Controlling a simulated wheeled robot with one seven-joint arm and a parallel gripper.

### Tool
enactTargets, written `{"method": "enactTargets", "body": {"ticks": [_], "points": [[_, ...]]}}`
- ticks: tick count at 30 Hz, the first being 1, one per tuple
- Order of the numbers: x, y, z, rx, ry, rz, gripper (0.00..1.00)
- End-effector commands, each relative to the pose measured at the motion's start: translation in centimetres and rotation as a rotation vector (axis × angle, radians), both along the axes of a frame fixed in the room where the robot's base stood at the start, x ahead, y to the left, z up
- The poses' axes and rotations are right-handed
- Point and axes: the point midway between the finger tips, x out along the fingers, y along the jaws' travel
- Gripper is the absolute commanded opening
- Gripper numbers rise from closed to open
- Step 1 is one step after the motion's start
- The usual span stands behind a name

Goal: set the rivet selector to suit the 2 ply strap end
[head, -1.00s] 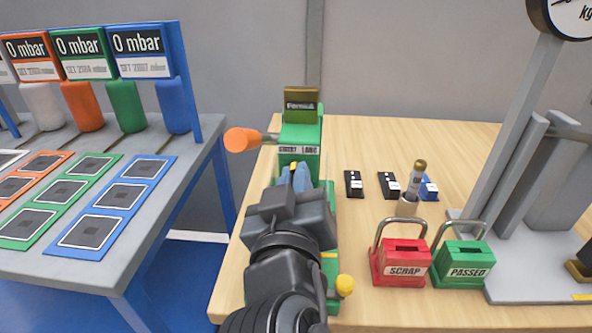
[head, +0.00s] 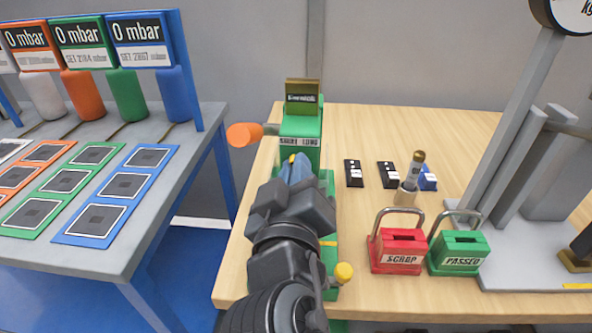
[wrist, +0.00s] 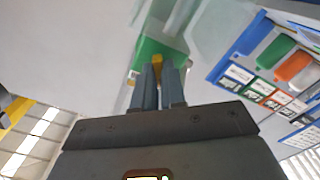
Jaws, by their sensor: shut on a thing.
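A green riveting press (head: 300,125) stands at the left of the wooden bench, with an orange-ended lever (head: 244,133) sticking out to its left. My gripper (head: 296,165) reaches to the front of the press. In the wrist view my gripper (wrist: 158,78) is shut on a small yellow piece (wrist: 157,61), which looks like the selector's lever; the green press body (wrist: 150,48) is behind it. The setting of the selector cannot be read, and my gripper and arm hide much of the press's lower front. I cannot pick out the strap end or its plies for certain.
Red SCRAP (head: 397,250) and green PASSED (head: 458,252) padlock-shaped blocks stand right of my arm. Small black blocks (head: 353,173), a blue one (head: 429,181) and a brass-topped pin (head: 416,170) lie behind. A grey table (head: 115,262) with gauges is left.

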Motion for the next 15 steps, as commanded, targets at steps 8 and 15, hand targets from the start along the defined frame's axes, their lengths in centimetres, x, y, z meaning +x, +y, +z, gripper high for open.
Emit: {"method": "enactTargets", "body": {"ticks": [8, 15], "points": [[-0.02, 0.04, -0.03, -0.001, 0.001, 0.001, 0.34], [-0.05, 0.03, -0.02, 0.0, 0.001, 0.001, 0.36]]}}
